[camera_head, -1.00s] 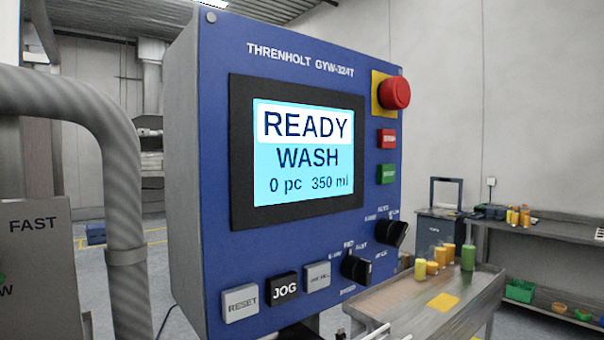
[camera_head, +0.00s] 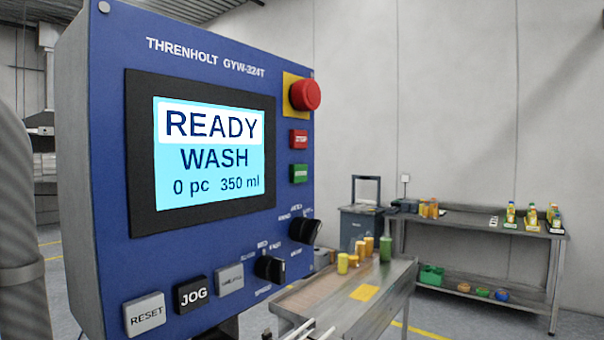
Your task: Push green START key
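The green START key (camera_head: 299,173) is a small square button on the right side of the blue control panel (camera_head: 215,262). It sits just below a red key (camera_head: 299,139) and a round red emergency stop (camera_head: 304,95) on a yellow plate. Its label is too small to read surely. The panel screen (camera_head: 208,152) reads READY, WASH, 0 pc, 350 ml. Neither of my grippers shows in the head view.
Below the screen are the RESET (camera_head: 145,314) and JOG (camera_head: 192,294) keys, a grey key (camera_head: 230,279) and two black knobs.

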